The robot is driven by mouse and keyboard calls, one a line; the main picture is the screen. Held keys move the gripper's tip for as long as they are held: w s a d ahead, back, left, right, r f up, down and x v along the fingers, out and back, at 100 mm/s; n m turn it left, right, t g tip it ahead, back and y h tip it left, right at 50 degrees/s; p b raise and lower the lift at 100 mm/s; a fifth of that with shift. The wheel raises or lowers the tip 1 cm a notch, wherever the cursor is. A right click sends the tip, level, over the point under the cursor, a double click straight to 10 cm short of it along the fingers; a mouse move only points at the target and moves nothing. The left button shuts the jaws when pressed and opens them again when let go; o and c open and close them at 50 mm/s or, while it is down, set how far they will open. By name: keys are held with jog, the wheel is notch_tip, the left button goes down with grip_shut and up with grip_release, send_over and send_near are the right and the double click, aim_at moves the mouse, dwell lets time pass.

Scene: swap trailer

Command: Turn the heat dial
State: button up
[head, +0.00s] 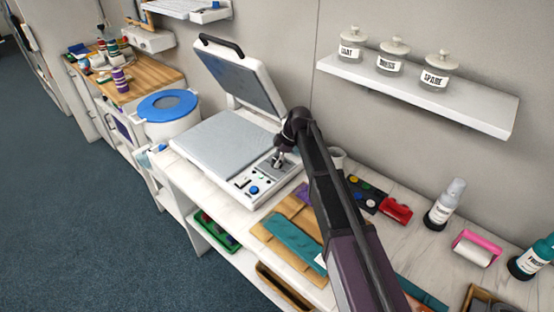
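A white heat press (215,150) with its lid (238,75) raised stands on the counter. Its control panel (262,177) is at the press's front right, with small buttons, a dark display and a round blue knob or button (254,189). My gripper (279,162) points down over the back part of this panel, very near or touching it. Whatever control lies under the fingers is hidden, so I cannot tell which part is the heat dial or whether it is held. The fingers are too small to read as open or shut.
A shelf (420,90) with several labelled jars is on the wall at the right. A blue-lidded bucket (168,107) stands left of the press.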

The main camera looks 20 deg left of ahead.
jog(key=c, duration=0.3)
jog(key=shift+m, duration=0.4)
jog(key=m+t, duration=0.2)
jog(key=m, duration=0.3)
jog(key=shift+s, duration=0.2)
jog(key=m+t, duration=0.1)
jog(key=m, duration=0.2)
jog(key=m+t, duration=0.1)
jog(key=m, duration=0.2)
jog(key=shift+t+h, duration=0.3)
jog(key=m+h, duration=0.1)
jog(key=m, duration=0.2)
jog(key=m+t, duration=0.1)
jog(key=m, duration=0.2)
jog(key=shift+a+h, duration=0.1)
jog(key=shift+h, duration=0.3)
jog(key=m+h, duration=0.1)
jog(key=m, duration=0.2)
jog(key=m+h, duration=0.1)
jog(key=m, duration=0.2)
jog(key=shift+t, duration=0.3)
